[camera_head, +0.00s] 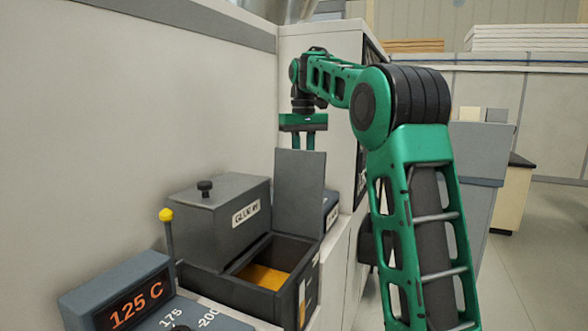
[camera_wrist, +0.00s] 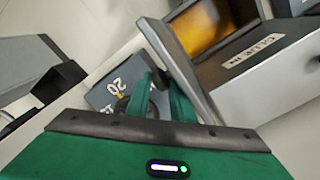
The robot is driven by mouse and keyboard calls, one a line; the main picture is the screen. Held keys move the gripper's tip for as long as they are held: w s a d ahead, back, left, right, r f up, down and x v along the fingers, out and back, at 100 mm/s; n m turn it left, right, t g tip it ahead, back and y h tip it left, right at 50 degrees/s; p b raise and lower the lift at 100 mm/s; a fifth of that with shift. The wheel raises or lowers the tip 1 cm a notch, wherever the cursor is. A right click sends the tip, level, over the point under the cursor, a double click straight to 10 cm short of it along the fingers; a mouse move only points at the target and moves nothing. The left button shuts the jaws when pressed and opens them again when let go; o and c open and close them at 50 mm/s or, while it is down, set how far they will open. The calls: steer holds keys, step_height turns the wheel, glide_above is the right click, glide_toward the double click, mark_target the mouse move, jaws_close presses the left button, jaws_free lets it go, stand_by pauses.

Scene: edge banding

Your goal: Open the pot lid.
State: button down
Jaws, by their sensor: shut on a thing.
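The pot (camera_head: 247,295) is a dark grey box with amber glue (camera_head: 265,277) inside; the glue also shows in the wrist view (camera_wrist: 203,28). In the wrist view the lid shows nearly edge-on (camera_wrist: 180,58). My gripper (camera_head: 303,148) is above the lid, its green fingers pointing down behind the lid's top edge. In the wrist view my gripper (camera_wrist: 165,85) is shut on the lid's dark knob (camera_wrist: 160,78), which the fingers partly hide.
A display (camera_head: 130,306) reading 125 C and a yellow-tipped lever (camera_head: 168,230) are at front left. A wall rises along the left; open floor (camera_head: 515,265) lies right.

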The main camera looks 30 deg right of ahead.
steer(key=shift+w+d+f+m, duration=0.15)
steer(key=shift+w+d+f, duration=0.1)
steer(key=shift+d, duration=0.5)
steer(key=shift+w+d+f+m, duration=0.15)
steer(key=shift+d+f, duration=0.1)
steer(key=shift+d, duration=0.45)
steer(key=c, duration=1.4)
jaws_free()
steer(key=shift+s+d, duration=0.2)
steer(key=shift+w+a+f, duration=0.15)
steer(key=shift+w+a, duration=0.15)
